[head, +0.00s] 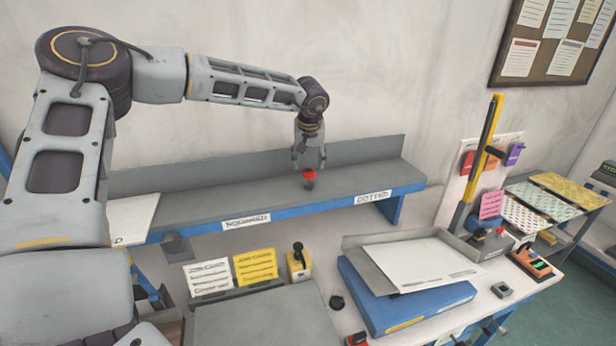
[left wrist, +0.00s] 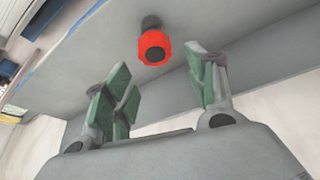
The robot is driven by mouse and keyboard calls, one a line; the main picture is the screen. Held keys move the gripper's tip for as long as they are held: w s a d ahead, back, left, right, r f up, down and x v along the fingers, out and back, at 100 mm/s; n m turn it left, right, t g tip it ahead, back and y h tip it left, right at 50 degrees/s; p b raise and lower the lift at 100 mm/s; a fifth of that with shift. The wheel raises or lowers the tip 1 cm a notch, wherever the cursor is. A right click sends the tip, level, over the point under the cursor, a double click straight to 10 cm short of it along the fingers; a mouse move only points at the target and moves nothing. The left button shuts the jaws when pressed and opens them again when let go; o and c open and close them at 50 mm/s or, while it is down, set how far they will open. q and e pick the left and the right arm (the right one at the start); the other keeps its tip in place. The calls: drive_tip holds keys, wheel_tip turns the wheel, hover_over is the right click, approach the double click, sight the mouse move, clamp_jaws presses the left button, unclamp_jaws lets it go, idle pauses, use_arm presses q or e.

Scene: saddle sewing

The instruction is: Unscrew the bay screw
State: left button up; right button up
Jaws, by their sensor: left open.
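The bay screw appears to be the red knob (head: 309,175) with a dark stem, standing upright on the grey shelf (head: 240,206). In the left wrist view, the red head (left wrist: 154,48) with its dark centre lies just beyond my fingertips, roughly between the lines of the two sides. My left gripper (head: 309,158) hangs pointing down from the arm, right above the red knob. Its green-padded fingers (left wrist: 165,82) are spread apart and empty, and I see no contact with the knob. My right gripper is not in view.
The shelf carries labels on its blue front edge, with a wall panel behind. A yellow-handled lever (head: 478,160) stands at right.

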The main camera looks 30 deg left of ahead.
sight(309, 171)
use_arm(q)
drive_tip(key=shift+f, duration=0.1)
drive_tip(key=shift+f+b, duration=1.9)
drive_tip(key=shift+f, duration=0.55)
drive_tip(key=c, duration=1.1)
drive_tip(key=shift+o, duration=0.2)
drive_tip(key=shift+n+y+b, duration=0.5)
drive_tip(key=shift+n+b, duration=0.3)
drive_tip(key=shift+n, duration=0.4)
drive_tip(key=shift+n+g, duration=0.4)
drive_tip(key=shift+n, duration=0.1)
